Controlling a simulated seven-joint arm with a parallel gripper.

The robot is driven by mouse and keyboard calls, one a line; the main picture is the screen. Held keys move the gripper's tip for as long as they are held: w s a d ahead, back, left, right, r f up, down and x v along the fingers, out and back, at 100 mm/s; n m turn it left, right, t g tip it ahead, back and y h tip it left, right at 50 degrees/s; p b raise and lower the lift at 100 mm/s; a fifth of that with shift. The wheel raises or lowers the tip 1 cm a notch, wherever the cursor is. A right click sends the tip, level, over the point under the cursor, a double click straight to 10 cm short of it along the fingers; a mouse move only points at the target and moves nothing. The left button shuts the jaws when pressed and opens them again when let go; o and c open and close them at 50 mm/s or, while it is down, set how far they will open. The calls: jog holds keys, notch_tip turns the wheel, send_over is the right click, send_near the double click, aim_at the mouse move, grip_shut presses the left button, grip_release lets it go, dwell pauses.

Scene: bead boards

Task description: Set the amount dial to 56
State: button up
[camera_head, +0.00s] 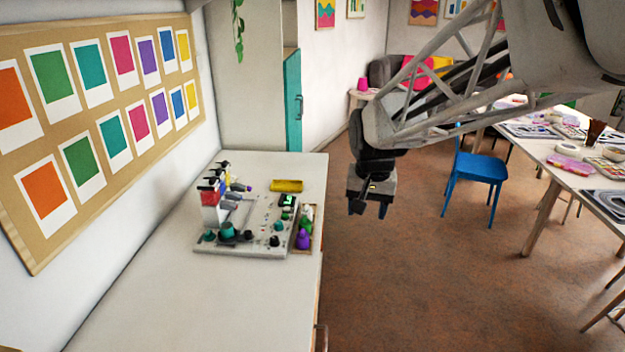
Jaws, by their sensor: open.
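A light grey bead board or panel (205,248) stands on the white counter at the left. Several knobs sit on it, including a teal knob (227,230) and a dark knob (274,240). A small green display (287,200) shows near its back right. The numbers and labels are too small to read, so I cannot tell which knob is the amount dial or how it is set. My gripper (370,207) hangs over the floor, right of the counter and apart from the panel. It points down, open and empty.
The white counter (150,300) is clear in front of the panel. A yellow tray (286,186) lies behind it. A small wooden tray with purple and green items (304,238) adjoins its right side. A blue chair (475,168) stands farther right.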

jog(key=w+a+f, duration=0.8)
jog(key=w+a, duration=0.4)
jog(key=w, duration=0.1)
jog(key=m+g, duration=0.1)
send_over(274, 238)
notch_tip(274, 238, down, 13)
jog(key=shift+w+r, duration=0.1)
jog(key=shift+r, duration=0.1)
jog(key=shift+f, duration=0.1)
jog(key=shift+f, duration=3.8)
jog(key=c, duration=0.9)
